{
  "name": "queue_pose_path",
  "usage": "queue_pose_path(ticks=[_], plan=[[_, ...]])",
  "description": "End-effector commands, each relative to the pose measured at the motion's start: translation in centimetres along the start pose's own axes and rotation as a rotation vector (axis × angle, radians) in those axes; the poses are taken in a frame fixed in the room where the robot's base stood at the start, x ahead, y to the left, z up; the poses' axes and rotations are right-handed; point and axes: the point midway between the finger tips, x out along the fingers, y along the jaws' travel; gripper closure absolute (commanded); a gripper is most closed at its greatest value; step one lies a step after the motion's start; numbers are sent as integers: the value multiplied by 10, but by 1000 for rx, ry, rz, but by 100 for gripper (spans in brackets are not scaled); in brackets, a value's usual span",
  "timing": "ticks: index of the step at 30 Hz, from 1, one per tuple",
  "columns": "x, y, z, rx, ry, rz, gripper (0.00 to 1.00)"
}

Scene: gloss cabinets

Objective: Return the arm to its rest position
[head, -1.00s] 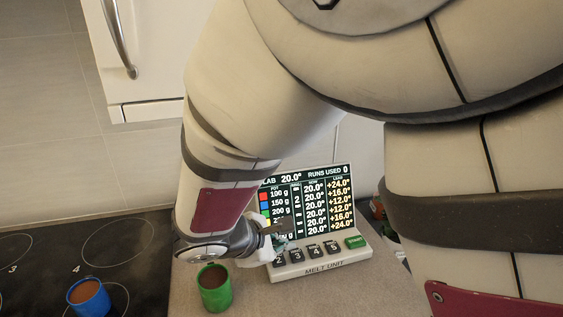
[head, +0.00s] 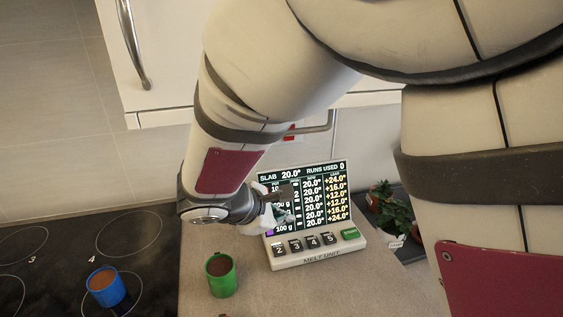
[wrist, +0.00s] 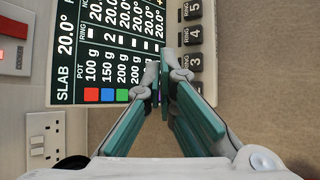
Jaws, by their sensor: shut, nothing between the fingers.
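My gripper (head: 284,205) is shut and empty, in front of the lower left part of the melt unit's screen (head: 322,190) in the head view. In the wrist view my gripper (wrist: 162,80) shows its two teal fingers with their tips together, the screen (wrist: 110,40) behind them. The fingers hide part of the display rows. My arm comes down from the upper right, bent, above the counter. I cannot tell the exact gap between fingertips and screen.
The melt unit's button row (head: 305,245) faces forward. A green pot (head: 221,275) with brown contents stands on the counter (head: 250,298), near my wrist. A blue pot (head: 106,287) sits on the black hob (head: 60,262). Plants (head: 390,212) stand at right. A white cabinet (head: 175,60) hangs above.

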Motion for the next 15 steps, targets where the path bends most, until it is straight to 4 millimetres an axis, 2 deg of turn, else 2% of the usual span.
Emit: queue_pose_path(ticks=[2, 5, 10, 15], plan=[[0, 0, 4, 11, 0, -5, 100], [-1, -2, 20, 69, 0, -32, 100], [-8, -12, 77, 281, 6, -128, 100], [-21, -34, 133, 529, 20, -234, 100]])
